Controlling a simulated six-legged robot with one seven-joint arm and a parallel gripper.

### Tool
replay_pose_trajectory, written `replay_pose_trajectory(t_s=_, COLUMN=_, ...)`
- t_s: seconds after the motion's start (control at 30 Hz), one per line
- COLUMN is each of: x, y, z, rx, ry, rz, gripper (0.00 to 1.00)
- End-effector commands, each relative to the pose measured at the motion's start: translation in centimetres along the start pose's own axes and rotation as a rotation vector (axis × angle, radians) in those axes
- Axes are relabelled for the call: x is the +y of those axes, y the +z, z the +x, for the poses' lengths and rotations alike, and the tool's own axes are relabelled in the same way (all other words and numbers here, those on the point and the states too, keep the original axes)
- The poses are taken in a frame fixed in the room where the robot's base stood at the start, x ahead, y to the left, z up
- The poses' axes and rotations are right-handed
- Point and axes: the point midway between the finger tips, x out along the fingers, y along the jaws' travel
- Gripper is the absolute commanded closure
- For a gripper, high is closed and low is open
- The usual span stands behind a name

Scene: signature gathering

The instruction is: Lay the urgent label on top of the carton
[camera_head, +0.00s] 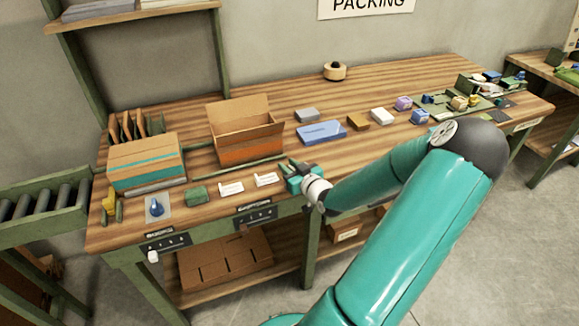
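My gripper (289,167) is low over the front middle of the wooden bench, pointing left. Its fingers are small and dark here, and I cannot tell whether they are open or shut. Two small white labels or cards lie just left of it: one (266,180) close to the gripper and one (231,188) farther left. Their print is too small to read, so I cannot tell which is the urgent one. A closed carton (146,173) with a teal stripe stands at the left. An open carton (247,150) with an orange band stands behind the labels, flaps up.
A green block (196,195) and a blue-topped item on a pale pad (157,208) lie at the front left. A blue box (321,132), tape roll (335,71) and several small items stand to the right. The back middle of the bench (275,88) is clear.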

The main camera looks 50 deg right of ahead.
Motion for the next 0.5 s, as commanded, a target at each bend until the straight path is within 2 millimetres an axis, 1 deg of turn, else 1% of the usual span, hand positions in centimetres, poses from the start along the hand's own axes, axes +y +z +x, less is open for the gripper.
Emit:
replay_pose_trajectory(t_s=0.03, x=0.0, y=-0.1, z=0.0, rx=0.002, ry=0.0, rz=0.003, gripper=0.74)
replay_pose_trajectory(t_s=0.17, x=0.0, y=0.0, z=-2.4, rx=-0.001, ry=0.002, rz=-0.002, gripper=0.74)
replay_pose_trajectory(t_s=0.5, x=0.0, y=0.1, z=-10.0, rx=-0.001, ry=0.003, rz=-0.002, gripper=0.74)
